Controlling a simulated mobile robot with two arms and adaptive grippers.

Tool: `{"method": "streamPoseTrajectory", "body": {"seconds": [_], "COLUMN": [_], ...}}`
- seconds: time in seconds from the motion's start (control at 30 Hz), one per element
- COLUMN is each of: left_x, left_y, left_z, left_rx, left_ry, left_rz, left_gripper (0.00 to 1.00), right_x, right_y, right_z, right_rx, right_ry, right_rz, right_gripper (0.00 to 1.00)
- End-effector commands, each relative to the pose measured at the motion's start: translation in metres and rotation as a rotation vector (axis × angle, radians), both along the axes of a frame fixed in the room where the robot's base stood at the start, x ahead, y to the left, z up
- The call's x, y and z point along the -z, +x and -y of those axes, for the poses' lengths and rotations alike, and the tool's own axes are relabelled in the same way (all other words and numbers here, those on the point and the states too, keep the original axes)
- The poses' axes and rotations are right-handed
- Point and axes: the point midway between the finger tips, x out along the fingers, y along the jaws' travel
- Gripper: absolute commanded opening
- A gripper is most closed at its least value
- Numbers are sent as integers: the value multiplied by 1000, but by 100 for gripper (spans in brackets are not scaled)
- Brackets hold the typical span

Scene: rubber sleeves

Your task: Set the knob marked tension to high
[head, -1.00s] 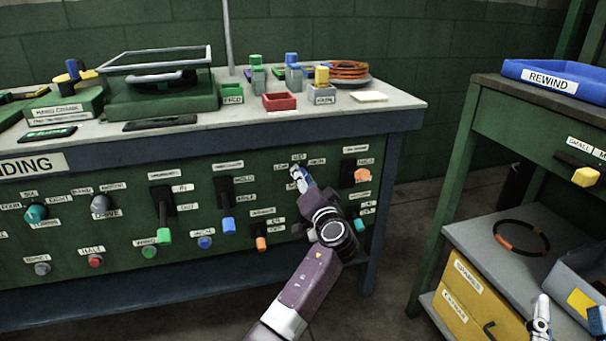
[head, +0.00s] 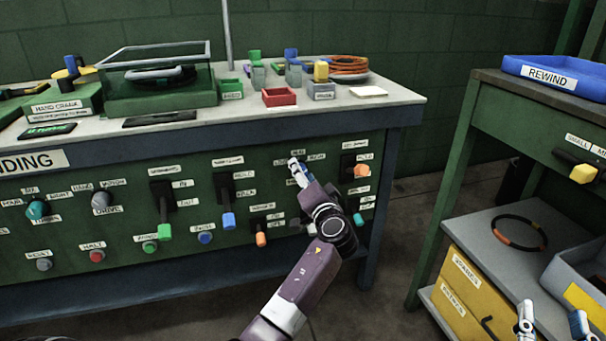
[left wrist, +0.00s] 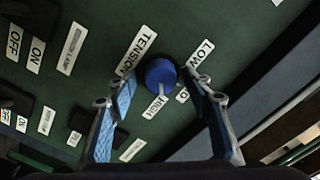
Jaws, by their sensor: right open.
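The tension knob is a round blue knob (left wrist: 160,73) on the green panel in the left wrist view. The tension label (left wrist: 136,52) is beside it, and the low label (left wrist: 200,54) and high label (left wrist: 157,107) sit around it. A short light mark shows at the knob's lower edge; I cannot tell its exact setting. My left gripper (left wrist: 163,88) is open, with one finger on each side of the knob and small gaps. In the head view my left gripper (head: 297,172) covers the knob. My right gripper (head: 552,320) is open and empty at the bottom right.
Other controls crowd the panel: a blue-handled lever (head: 228,221), an orange-tipped one (head: 261,239) and an orange-ended switch (head: 361,171). The bench top (head: 412,98) holds trays and blocks. A shelf unit with yellow drawers (head: 462,283) stands right, with a floor gap between.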

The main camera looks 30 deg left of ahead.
Motion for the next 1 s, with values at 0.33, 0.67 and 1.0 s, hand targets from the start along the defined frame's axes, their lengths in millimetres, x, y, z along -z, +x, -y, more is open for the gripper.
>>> {"method": "streamPoseTrajectory", "body": {"seconds": [0.33, 0.67, 1.0], "left_x": [1, 1, 1], "left_y": [-5, -49, -77], "left_z": [8, 57, 90], "left_rx": [2, 3, 0], "left_ry": [-2, -5, -1], "left_rz": [1, 1, -1], "left_gripper": [47, 47, 47], "right_x": [0, 0, 0], "right_y": [0, 0, 0], "right_z": [-1, 0, 0], "right_rx": [-2, -1, -1], "right_ry": [0, 1, 1], "right_rz": [-1, 0, 0], "right_gripper": [42, 42, 42]}}
